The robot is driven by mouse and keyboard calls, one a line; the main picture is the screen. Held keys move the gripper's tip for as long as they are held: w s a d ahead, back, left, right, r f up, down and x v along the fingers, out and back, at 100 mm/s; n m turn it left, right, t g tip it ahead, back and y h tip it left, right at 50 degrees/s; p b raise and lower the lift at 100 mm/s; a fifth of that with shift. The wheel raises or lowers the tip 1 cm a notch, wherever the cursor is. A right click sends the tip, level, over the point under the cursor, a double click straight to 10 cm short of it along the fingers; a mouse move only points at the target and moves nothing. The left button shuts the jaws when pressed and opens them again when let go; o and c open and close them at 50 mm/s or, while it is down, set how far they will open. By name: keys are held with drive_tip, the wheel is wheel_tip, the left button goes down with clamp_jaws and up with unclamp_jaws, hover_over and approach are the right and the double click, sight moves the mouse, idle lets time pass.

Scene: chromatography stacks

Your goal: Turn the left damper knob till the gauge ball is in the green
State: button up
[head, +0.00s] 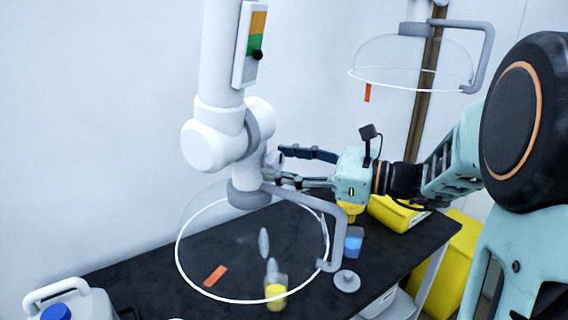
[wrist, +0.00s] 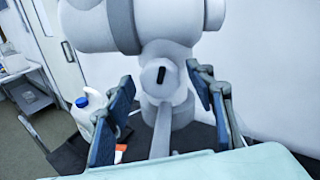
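The left damper knob (wrist: 151,80) is a pale round cap with a black mark, facing me on the joint of the white extraction arm (head: 213,143). In the head view the knob is small and partly hidden by my fingers. My gripper (head: 280,163) is open, with one finger on each side of the knob in the wrist view and gaps between; I see no contact. The gauge (head: 249,45) is on the upper tube, with an orange band above a green one. Its black ball (head: 257,55) is at the lower edge of the green.
The clear hood (head: 178,258) of this arm hangs over the black table (head: 130,275). A second hood (head: 415,62) is at the upper right. A white jug (head: 85,305), a blue-capped container (head: 353,246) and a yellow box (head: 398,213) are nearby. The wall is close behind.

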drive_tip(key=shift+d, duration=0.1)
drive_tip(key=v, duration=1.2)
